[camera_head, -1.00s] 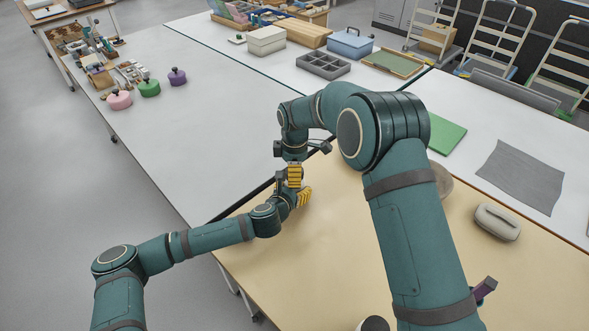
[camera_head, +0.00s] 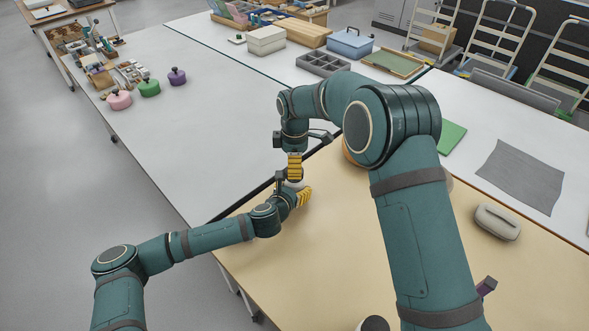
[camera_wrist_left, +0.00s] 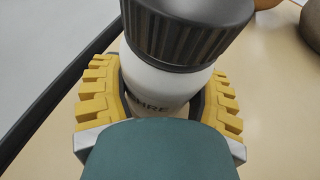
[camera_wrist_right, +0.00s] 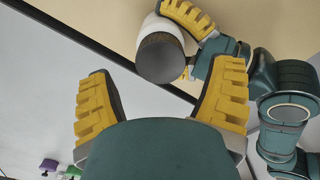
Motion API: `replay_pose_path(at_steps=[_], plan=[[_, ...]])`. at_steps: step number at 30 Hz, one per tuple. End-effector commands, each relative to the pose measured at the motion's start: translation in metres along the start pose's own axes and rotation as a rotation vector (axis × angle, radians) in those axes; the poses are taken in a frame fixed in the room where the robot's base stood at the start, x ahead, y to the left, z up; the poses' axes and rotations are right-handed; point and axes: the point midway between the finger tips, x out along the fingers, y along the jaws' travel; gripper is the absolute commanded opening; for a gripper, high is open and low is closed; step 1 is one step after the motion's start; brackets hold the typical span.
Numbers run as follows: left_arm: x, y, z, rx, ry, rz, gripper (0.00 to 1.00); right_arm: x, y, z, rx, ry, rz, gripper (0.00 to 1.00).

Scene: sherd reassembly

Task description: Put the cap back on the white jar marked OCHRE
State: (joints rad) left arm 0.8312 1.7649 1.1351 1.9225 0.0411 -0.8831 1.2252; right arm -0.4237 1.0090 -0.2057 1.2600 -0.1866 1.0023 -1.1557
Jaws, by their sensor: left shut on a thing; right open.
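The white jar (camera_wrist_left: 150,80) stands between the yellow fingers of my left gripper (camera_wrist_left: 165,98), which is shut on it. Part of the dark lettering, reading like "HRE", shows on its side. A dark ribbed cap (camera_wrist_left: 185,32) sits over the jar's mouth; I cannot tell how tightly it is seated. In the right wrist view the cap's round top (camera_wrist_right: 160,58) shows beyond my right gripper (camera_wrist_right: 165,75), which is open with nothing between its fingers. In the head view my right gripper (camera_head: 294,168) is just above my left gripper (camera_head: 299,192), and the jar is mostly hidden.
A grey case (camera_head: 497,222) and a grey mat (camera_head: 521,177) lie to the right, with a green sheet (camera_head: 452,136) farther back. The white tabletop between is clear.

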Motion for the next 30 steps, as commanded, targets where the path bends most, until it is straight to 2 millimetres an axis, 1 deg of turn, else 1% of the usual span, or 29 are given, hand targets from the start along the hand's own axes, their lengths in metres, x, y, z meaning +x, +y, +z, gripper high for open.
replay_pose_path(at_steps=[1, 3, 11, 12, 19, 22, 26, 30], plan=[[0.0, 0.0, 0.001, 0.0, -0.001, 0.0, 0.0, -0.007, 0.0, 0.0, -0.001, 0.001, 0.001, 0.82], [0.0, 0.0, 0.001, 0.0, -0.001, 0.0, 0.0, -0.013, 0.0, 0.0, -0.001, 0.001, 0.0, 0.82], [0.0, 0.0, 0.001, 0.0, -0.001, 0.0, 0.0, -0.014, -0.001, 0.0, -0.001, 0.0, -0.001, 0.82], [0.0, 0.0, 0.001, 0.0, -0.001, 0.0, 0.0, -0.014, -0.001, 0.0, -0.001, 0.0, -0.001, 0.99], [0.0, 0.0, 0.001, 0.0, -0.001, 0.0, 0.0, -0.014, -0.001, 0.0, -0.001, 0.0, -0.001, 1.0], [0.0, 0.0, 0.001, 0.0, -0.001, 0.0, 0.0, -0.018, 0.0, 0.0, -0.001, 0.001, -0.001, 1.0], [0.0, 0.0, 0.001, 0.0, -0.001, 0.0, 0.0, -0.033, 0.0, -0.001, -0.001, 0.002, 0.001, 1.0], [0.0, 0.0, 0.001, 0.0, -0.001, 0.0, 0.0, -0.061, 0.0, 0.0, -0.001, 0.002, 0.002, 1.0]])
